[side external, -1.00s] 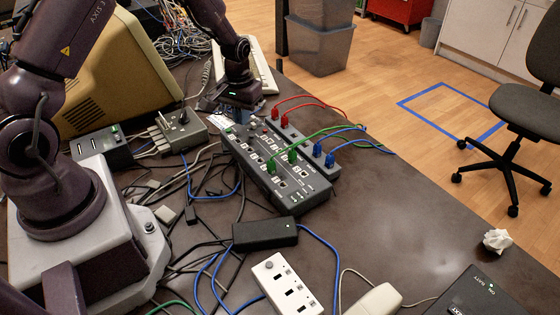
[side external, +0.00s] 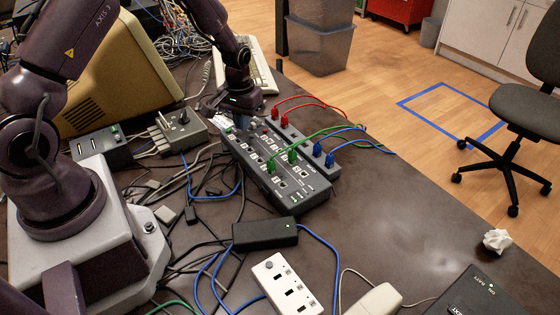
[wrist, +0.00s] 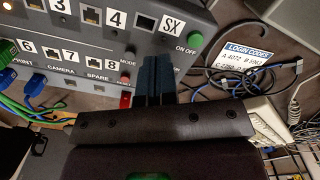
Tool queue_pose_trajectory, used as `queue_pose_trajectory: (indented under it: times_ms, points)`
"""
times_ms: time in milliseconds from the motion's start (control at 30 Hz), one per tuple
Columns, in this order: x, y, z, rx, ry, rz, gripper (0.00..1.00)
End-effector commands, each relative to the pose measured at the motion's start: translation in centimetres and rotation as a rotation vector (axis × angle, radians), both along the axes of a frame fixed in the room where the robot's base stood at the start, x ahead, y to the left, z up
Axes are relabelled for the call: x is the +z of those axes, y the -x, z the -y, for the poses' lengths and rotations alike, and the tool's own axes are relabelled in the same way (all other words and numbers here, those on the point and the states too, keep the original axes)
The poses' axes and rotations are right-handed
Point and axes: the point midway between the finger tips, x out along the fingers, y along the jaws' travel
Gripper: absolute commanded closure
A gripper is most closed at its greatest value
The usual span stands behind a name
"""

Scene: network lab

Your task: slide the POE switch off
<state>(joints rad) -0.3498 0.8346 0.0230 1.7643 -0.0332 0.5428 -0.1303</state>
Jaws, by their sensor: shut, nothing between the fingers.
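The dark grey network box (side external: 305,195) lies on the table, with numbered ports and coloured plugs along it. My gripper (side external: 242,124) is at its far end in the side view, fingers pointing down. In the wrist view, my gripper's dark blue fingers (wrist: 156,60) are together with nothing between them. No POE label is readable. The fingers cover part of the face, and I cannot tell whether they touch a switch.
A small red button (wrist: 125,79) sits by the MODE lettering. Red, green and blue cables leave the box. A white login-code label (wrist: 247,55) and loose cables lie beside it. A beige monitor (side external: 110,75) and keyboard (side external: 258,70) stand nearby.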

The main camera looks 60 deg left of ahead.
Motion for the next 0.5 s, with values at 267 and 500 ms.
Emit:
queue_pose_trajectory:
  times_ms: [267, 500]
  points:
    - [-0.01, -0.15, 0.00, 0.000, 0.000, 0.000, 1.00]
    - [-0.03, -0.65, -0.01, 0.000, 0.000, 0.000, 1.00]
